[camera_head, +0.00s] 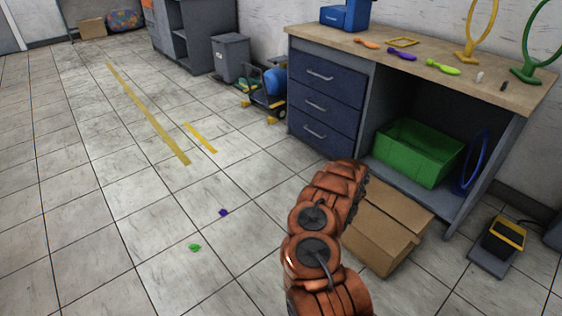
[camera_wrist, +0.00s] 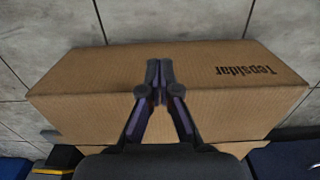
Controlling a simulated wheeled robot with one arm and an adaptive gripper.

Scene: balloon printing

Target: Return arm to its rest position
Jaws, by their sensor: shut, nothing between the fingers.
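My orange arm reaches up from the bottom of the head view, over the floor in front of the workbench. My gripper (camera_wrist: 160,75) shows in the wrist view with its two dark fingers together and nothing between them. It is over a cardboard box (camera_wrist: 225,95) with dark lettering on its side; I cannot tell how far apart they are. In the head view the box (camera_head: 375,245) stands on the floor beside the bench, partly hidden behind my arm. The gripper's fingers cannot be made out in the head view.
A workbench (camera_head: 400,62) with blue drawers (camera_head: 322,98) holds deflated balloons and ring stands. A green crate (camera_head: 415,155) sits under it. A yellow-topped pedal device (camera_head: 505,235) is at the right. Purple (camera_head: 223,212) and green (camera_head: 195,247) scraps lie on open floor at left.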

